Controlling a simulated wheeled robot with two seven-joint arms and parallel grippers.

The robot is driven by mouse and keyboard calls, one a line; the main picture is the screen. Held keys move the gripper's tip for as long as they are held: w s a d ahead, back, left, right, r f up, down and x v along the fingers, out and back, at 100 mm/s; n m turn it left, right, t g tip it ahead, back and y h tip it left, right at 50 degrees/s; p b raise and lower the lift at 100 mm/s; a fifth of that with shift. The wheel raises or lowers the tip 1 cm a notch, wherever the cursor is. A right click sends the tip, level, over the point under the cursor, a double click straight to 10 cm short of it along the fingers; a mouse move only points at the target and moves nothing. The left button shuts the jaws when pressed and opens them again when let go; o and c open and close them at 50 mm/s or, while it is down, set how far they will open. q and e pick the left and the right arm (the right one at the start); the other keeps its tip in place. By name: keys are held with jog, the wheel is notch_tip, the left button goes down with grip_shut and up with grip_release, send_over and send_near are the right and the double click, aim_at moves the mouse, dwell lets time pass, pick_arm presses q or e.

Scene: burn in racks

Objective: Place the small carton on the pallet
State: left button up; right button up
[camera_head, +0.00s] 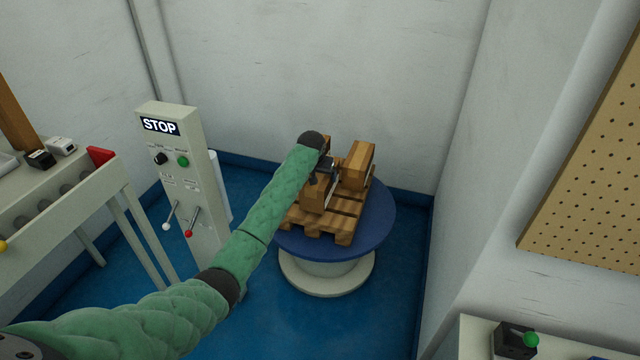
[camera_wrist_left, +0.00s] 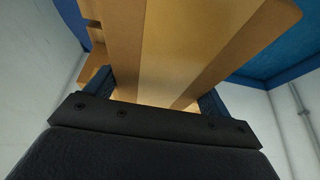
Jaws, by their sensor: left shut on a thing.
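The wooden pallet (camera_head: 322,226) lies on a round blue turntable (camera_head: 378,226) with a pale base. My left gripper (camera_head: 322,178) is over the pallet, shut on a small brown carton (camera_head: 312,198). In the left wrist view the held carton (camera_wrist_left: 190,50) fills the space between the fingers of the left gripper (camera_wrist_left: 160,98), with a lighter band down its middle. Another brown carton (camera_head: 358,166) stands on the pallet just to the right of the held one. I cannot tell whether the held carton touches the pallet. My right gripper is not in view.
A grey control post (camera_head: 185,190) with a STOP sign, buttons and levers stands left of the turntable. A grey bench (camera_head: 70,205) with small items is at the far left. White walls close in behind and to the right. A pegboard (camera_head: 590,170) hangs at the right.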

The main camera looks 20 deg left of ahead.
pick_arm(q)
jog(key=shift+f, duration=1.9)
jog(key=o, duration=1.5)
jog(key=shift+f, duration=0.1)
jog(key=v, duration=1)
jog(key=shift+s+r+p, duration=0.15)
jog(key=shift+r+p, duration=0.15)
jog(key=shift+s+r, duration=0.3)
jog(key=shift+r, duration=0.35)
